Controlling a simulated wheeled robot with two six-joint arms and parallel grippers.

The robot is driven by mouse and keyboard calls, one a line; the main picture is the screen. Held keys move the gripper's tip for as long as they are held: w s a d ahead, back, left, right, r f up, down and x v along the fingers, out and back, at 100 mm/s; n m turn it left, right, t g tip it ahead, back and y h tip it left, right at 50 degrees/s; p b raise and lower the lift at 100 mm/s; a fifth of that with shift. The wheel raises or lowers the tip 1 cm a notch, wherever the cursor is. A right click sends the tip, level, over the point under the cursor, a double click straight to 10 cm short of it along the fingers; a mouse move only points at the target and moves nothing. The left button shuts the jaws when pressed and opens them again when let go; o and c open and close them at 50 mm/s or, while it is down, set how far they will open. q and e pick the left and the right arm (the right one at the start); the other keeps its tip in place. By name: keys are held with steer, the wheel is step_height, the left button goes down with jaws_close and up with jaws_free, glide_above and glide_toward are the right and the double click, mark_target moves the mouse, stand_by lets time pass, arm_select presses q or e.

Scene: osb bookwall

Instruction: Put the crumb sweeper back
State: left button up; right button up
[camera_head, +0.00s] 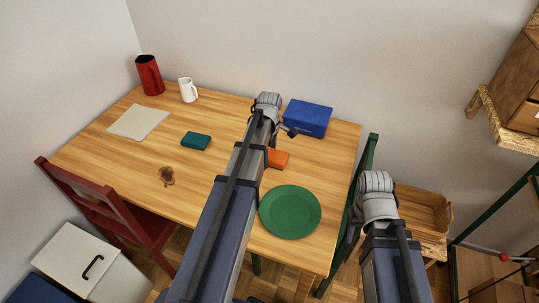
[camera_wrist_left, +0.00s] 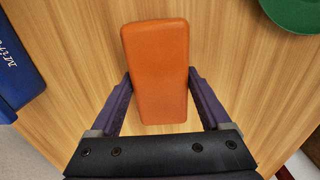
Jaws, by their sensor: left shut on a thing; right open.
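An orange rounded block (camera_head: 277,158), which may be the crumb sweeper, is at the right part of the wooden table, partly hidden behind my left arm. In the left wrist view the orange block (camera_wrist_left: 158,60) lies between the two purple fingers of my left gripper (camera_wrist_left: 160,78), which is shut on it. Whether it touches the table cannot be told. My right arm shows at the lower right of the head view, beyond the table's right edge; its gripper fingers are not visible.
On the table (camera_head: 110,166) are a blue box (camera_head: 307,118), green plate (camera_head: 290,212), teal block (camera_head: 196,141), brown crumb patch (camera_head: 167,176), cloth (camera_head: 138,122), white mug (camera_head: 187,90) and red pitcher (camera_head: 150,75). A red chair (camera_head: 100,208) stands at left, a wicker basket (camera_head: 424,208) at right.

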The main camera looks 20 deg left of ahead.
arm_select(q)
steer(key=o, duration=1.1)
steer(key=shift+o, duration=0.2)
step_height(320, 180, up, 12)
steer(key=p, duration=1.3)
steer(key=s+d+m, duration=0.9)
steer(key=d+m, duration=0.2)
steer(key=s+d+m+y, duration=0.1)
steer(key=s+d+m, duration=0.8)
steer(key=d+m, duration=0.2)
steer(key=shift+d+r, duration=0.2)
steer(key=shift+d, duration=0.55)
steer(key=shift+s, duration=0.1)
